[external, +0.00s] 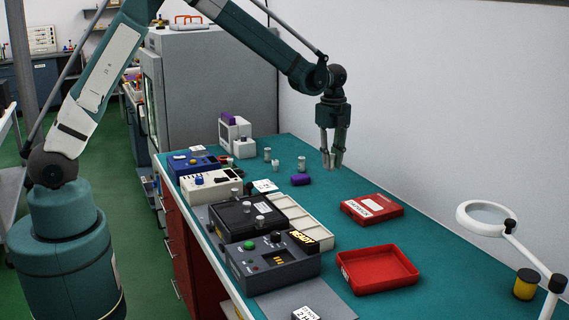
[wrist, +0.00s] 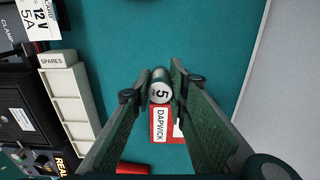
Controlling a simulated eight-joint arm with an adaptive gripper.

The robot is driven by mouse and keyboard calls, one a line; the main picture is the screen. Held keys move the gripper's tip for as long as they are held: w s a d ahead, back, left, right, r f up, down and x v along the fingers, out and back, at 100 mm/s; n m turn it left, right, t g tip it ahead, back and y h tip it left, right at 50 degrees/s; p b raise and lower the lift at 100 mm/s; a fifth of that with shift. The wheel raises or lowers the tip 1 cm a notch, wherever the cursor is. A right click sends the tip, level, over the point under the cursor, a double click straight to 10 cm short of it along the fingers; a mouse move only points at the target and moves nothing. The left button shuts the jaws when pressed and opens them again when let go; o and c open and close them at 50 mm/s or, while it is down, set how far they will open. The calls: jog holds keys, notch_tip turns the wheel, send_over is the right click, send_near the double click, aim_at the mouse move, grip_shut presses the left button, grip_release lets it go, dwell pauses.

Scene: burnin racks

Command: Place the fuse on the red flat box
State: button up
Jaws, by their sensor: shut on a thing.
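My gripper (external: 332,164) hangs above the teal bench in the external view. The fuse is hard to make out between the fingers in the external view. The red flat box (external: 372,209), with a white label, lies on the bench to the right of and below my gripper in the external view. In the wrist view the red flat box (wrist: 152,139) shows below the fuse, its label reading DAPWICK, partly hidden by the fingers.
An open red tray (external: 378,286) lies nearer the camera. A cream compartment tray (external: 305,219) and several instruments stand left. Small silver cylinders (external: 301,163) and a purple piece (external: 301,180) stand behind. A magnifier lamp (external: 487,217) and yellow spool (external: 526,284) are at right.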

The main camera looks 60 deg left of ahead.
notch_tip(320, 180, up, 3)
jog(key=n+p, duration=0.2)
jog(key=p, duration=0.1)
send_over(372, 205)
jog(key=shift+w+r, duration=0.1)
jog(key=shift+r, duration=0.05)
jog(key=shift+f, duration=3.15)
jog(key=shift+f, duration=0.1)
jog(key=shift+f, duration=1.75)
jog(key=shift+f+b, duration=0.15)
jog(key=shift+b, duration=0.15)
jog(key=o, duration=0.9)
